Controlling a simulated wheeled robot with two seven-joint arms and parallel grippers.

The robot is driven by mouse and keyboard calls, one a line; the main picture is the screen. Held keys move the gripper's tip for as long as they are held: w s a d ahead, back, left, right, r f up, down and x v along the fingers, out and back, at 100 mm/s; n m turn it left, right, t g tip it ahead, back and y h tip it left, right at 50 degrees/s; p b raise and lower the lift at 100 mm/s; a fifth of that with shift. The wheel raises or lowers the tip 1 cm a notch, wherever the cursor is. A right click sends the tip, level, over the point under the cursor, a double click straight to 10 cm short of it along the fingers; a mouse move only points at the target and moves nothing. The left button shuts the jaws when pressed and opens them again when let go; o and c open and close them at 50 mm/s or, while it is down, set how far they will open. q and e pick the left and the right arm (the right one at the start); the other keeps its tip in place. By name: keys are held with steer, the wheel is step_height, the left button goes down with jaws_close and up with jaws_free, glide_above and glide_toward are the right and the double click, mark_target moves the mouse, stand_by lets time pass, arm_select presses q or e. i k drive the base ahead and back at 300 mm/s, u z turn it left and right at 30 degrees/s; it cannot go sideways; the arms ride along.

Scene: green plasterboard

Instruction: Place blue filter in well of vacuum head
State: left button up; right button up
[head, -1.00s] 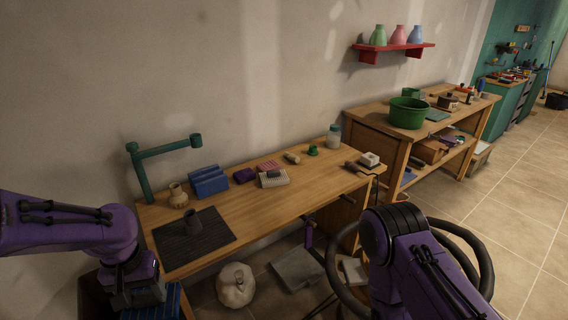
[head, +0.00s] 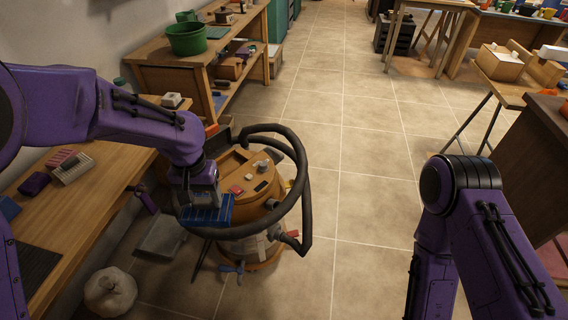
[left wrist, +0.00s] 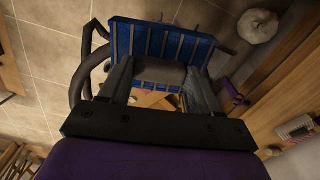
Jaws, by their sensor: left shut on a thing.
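The blue filter (head: 207,214) is a ribbed blue block held in my left gripper (head: 198,200), at the left side of the vacuum in the head view. In the left wrist view the filter (left wrist: 160,42) lies between the two fingers of the left gripper (left wrist: 160,80), which are shut on it. The vacuum head (head: 256,172) is the orange-brown top of a round vacuum, with a black hose (head: 306,190) looped around it. The filter and gripper cover part of its left side, and I cannot make out the well clearly. My right gripper is out of view.
A wooden workbench (head: 95,190) runs along the left, with a green tub (head: 187,38) on the bench behind. A pale sack (head: 110,291) and a grey flat piece (head: 160,237) lie on the floor. Tiled floor to the right of the vacuum is clear.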

mark_target(230, 168)
steer(key=z, duration=0.2)
steer(key=i, duration=1)
